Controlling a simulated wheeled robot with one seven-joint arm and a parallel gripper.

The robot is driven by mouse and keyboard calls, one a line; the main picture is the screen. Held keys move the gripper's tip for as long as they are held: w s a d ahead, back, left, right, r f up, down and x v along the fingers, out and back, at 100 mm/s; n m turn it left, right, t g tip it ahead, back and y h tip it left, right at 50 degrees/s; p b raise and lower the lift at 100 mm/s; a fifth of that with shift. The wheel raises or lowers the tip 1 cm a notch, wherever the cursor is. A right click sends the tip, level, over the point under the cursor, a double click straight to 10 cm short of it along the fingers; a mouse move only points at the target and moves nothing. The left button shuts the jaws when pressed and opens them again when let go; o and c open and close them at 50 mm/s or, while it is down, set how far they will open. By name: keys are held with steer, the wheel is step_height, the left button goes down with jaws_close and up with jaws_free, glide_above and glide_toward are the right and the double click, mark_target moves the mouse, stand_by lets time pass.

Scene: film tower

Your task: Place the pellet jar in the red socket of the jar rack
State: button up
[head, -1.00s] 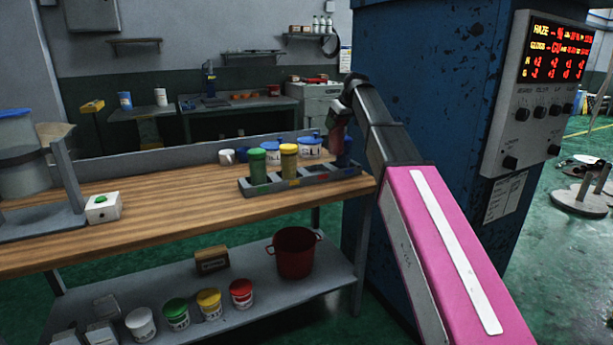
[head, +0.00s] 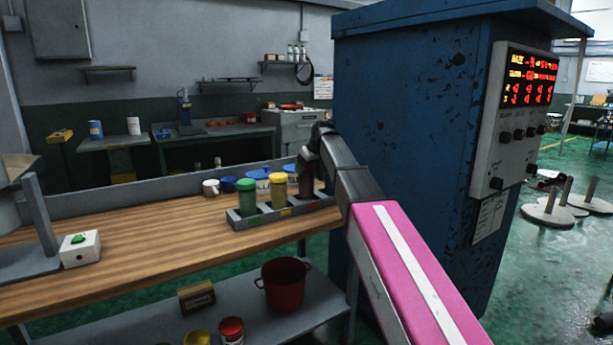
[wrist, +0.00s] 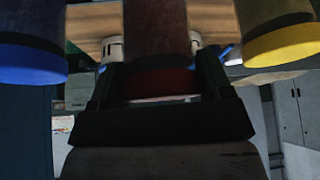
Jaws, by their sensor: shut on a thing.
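The pellet jar, with dark red contents, is upright in my gripper (head: 307,163). In the wrist view its body (wrist: 155,30) and red lid (wrist: 160,82) show between the two fingers of my gripper (wrist: 158,88), which are shut on it. The grey jar rack (head: 262,221) stands at the right end of the bench. The held jar is at the rack, between the yellow-lidded jar (head: 278,190) and a blue-lidded jar (wrist: 28,62). I cannot tell whether its base is inside the socket. The red socket is not clearly visible. A green-lidded jar (head: 247,197) stands in the rack's left part.
Blue-lidded tubs (head: 258,174) and a white mug (head: 211,187) stand behind the rack. A white box with a green button (head: 80,249) is at the bench's left. A blue cabinet (head: 410,130) stands close right of my arm. The bench (head: 150,240) is clear left of the rack.

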step_height(320, 180, down, 3)
steer(key=shift+r, duration=0.1)
steer(key=o, duration=1.4)
steer(key=v, duration=1.2)
